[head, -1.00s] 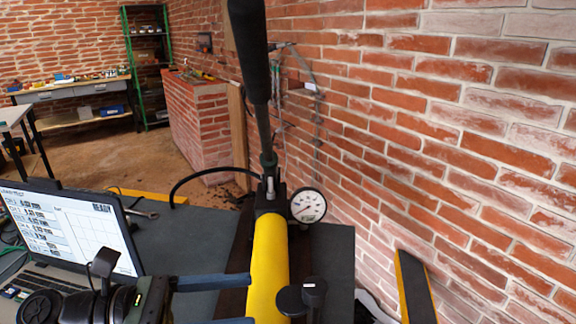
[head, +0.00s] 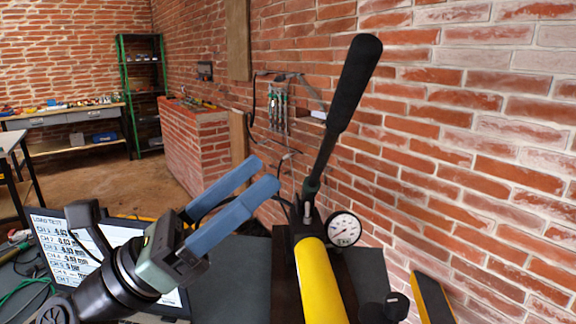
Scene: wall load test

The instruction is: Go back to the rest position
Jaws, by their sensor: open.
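My gripper (head: 262,172) is in the left middle of the head view, with two blue fingers apart and nothing between them. It points up and to the right, above the dark bench and in front of the laptop. A hand pump with a yellow cylinder (head: 319,283) stands on the bench to its right. The pump's black-handled lever (head: 352,85) leans up to the right, apart from the fingers. A round pressure gauge (head: 344,229) sits beside the pump head.
A laptop (head: 58,240) with a readout screen is partly hidden behind my arm. A brick wall (head: 470,150) runs close along the right. A yellow and black bar (head: 432,298) stands at the lower right. A workbench (head: 65,118) and green shelf (head: 142,95) stand far back.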

